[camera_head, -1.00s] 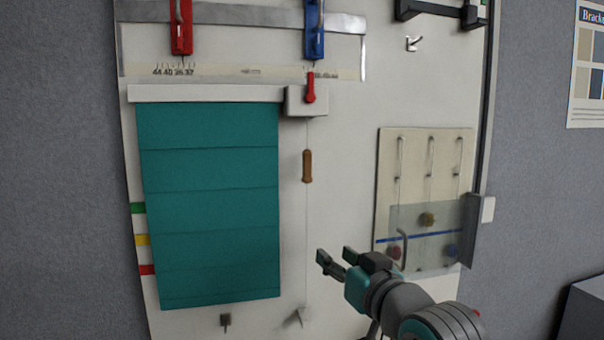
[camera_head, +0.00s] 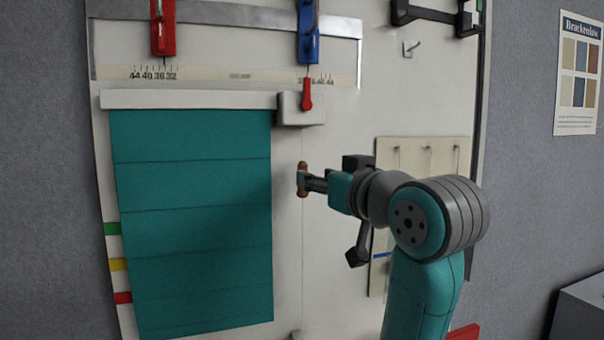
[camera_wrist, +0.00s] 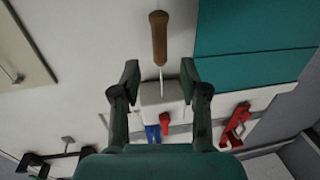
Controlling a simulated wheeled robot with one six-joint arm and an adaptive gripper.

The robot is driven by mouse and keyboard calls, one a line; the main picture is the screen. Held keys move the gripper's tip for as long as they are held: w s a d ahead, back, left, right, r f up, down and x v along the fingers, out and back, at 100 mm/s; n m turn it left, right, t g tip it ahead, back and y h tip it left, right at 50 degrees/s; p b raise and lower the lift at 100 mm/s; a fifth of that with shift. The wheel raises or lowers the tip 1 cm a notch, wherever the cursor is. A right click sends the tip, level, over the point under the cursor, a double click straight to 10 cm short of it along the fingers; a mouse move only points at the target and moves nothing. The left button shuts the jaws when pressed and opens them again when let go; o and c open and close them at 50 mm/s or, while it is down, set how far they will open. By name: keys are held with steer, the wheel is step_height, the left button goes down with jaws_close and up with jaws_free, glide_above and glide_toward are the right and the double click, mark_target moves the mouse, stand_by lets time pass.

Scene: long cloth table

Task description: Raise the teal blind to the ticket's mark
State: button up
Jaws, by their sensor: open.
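The teal blind (camera_head: 195,215) hangs from a white headrail (camera_head: 190,100). Its bottom edge is below the red mark (camera_head: 122,298) on the board; a yellow mark (camera_head: 118,265) and a green mark (camera_head: 112,229) are above that. The cord's brown wooden handle (camera_head: 303,166) hangs right of the blind, below a white box (camera_head: 290,110) with a red lever (camera_head: 307,95). My gripper (camera_head: 305,182) is open at the handle, partly covering it. In the wrist view, the handle (camera_wrist: 159,38) lies beyond the open fingertips, roughly centred between them. I see no ticket.
A red clamp (camera_head: 163,35) and a blue clamp (camera_head: 308,35) sit on a metal rail above a number scale. A pale panel with hooks (camera_head: 425,155) is behind my arm. A poster (camera_head: 578,75) hangs at right.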

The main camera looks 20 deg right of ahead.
mark_target(302, 192)
steer(key=w, duration=0.4)
steer(key=w+a, duration=0.1)
steer(key=w, duration=0.1)
steer(key=shift+w, duration=0.3)
jaws_close()
